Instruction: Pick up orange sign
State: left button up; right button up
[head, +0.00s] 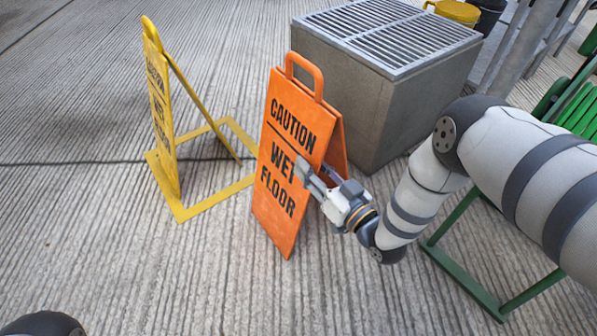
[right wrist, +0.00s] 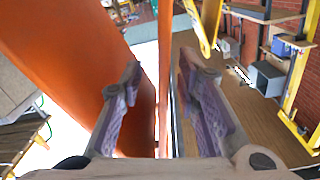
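The orange sign (head: 284,160) is a folding wet floor sign with a loop handle (head: 304,73) on top, standing upright on the ribbed ground in the middle of the head view. My right gripper (head: 318,174) is at the right side edge of its front panel, about halfway up. In the right wrist view the fingers of the right gripper (right wrist: 158,70) are apart, with the thin edge of an orange panel (right wrist: 165,45) between them. The other orange panel (right wrist: 85,65) lies beyond the left finger. My left gripper is not in view.
A yellow sign (head: 160,110) with a floor frame stands to the left, close to the orange sign. A concrete block with a metal grate (head: 385,35) stands behind it. A green metal frame (head: 480,285) is at the right. The front left ground is clear.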

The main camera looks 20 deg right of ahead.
aim_at(297, 153)
jog(key=b+x, duration=0.2)
jog(key=x, duration=0.3)
jog(key=shift+w+a+f+b, duration=0.15)
jog(key=shift+a+f+b, duration=0.05)
jog(key=shift+b, duration=0.1)
jog(key=shift+w+r, duration=0.1)
jog(key=shift+w, duration=0.05)
grip_shut()
jog(key=shift+r, duration=0.1)
